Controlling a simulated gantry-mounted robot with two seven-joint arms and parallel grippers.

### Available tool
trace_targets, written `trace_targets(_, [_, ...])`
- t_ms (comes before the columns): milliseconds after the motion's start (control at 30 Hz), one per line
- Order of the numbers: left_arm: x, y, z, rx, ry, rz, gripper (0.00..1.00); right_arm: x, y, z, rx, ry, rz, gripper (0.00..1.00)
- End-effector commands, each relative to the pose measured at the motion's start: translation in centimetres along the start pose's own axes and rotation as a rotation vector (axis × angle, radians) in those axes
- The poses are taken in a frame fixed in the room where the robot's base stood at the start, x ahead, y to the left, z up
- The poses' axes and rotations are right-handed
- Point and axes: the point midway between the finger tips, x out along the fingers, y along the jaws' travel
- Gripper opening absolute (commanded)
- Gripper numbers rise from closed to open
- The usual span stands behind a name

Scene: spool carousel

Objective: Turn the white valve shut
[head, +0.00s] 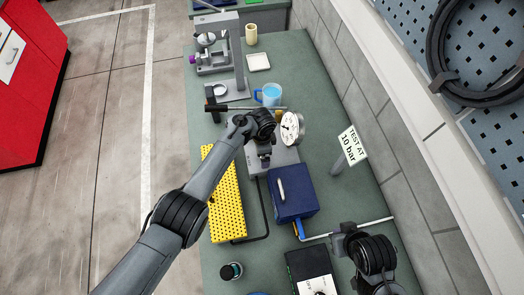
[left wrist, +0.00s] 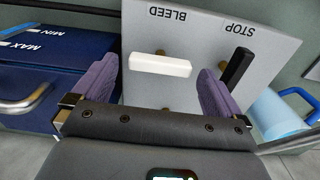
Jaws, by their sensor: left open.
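The white valve (left wrist: 160,64) is a white bar handle on a brass stem, on a grey panel (left wrist: 190,28) under the upside-down word BLEED. In the left wrist view the bar lies nearly crosswise, between and slightly beyond the fingers. My left gripper (left wrist: 155,92) is open, with purple pads apart on either side and nothing held. In the head view my left gripper (head: 263,160) hangs over the grey block (head: 284,158); the white valve is hidden there. My right arm's end (head: 365,250) is at the lower right; its fingers cannot be made out.
A black handle (left wrist: 236,68) by STOP stands close beside the right finger. A blue box (head: 292,198) with a handle, a round gauge (head: 292,128), a blue cup (head: 271,95) and a yellow perforated block (head: 226,195) surround the grey block. The bench front is partly clear.

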Motion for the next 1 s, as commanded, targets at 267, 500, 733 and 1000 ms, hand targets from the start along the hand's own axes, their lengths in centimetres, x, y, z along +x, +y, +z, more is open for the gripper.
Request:
trace_targets(267, [-4.9,0.0,0.0,-0.001,0.002,-0.002,1.0,-1.5,0.0,-0.5,0.0,0.0,0.0,0.0])
trace_targets(500, [-8.3,0.0,-0.1,0.001,0.002,-0.002,1.0,-2.1,0.1,-0.7,-0.002,0.0,0.002,0.0])
trace_targets(733, [-9.5,0.0,0.0,0.0,0.0,-0.002,1.0,-2.2,0.3,-0.7,-0.009,-0.001,0.007,0.0])
trace_targets(1000, [-9.6,0.0,0.0,0.0,0.0,-0.001,1.0,-2.2,0.3,-0.7,-0.009,-0.001,0.007,0.0])
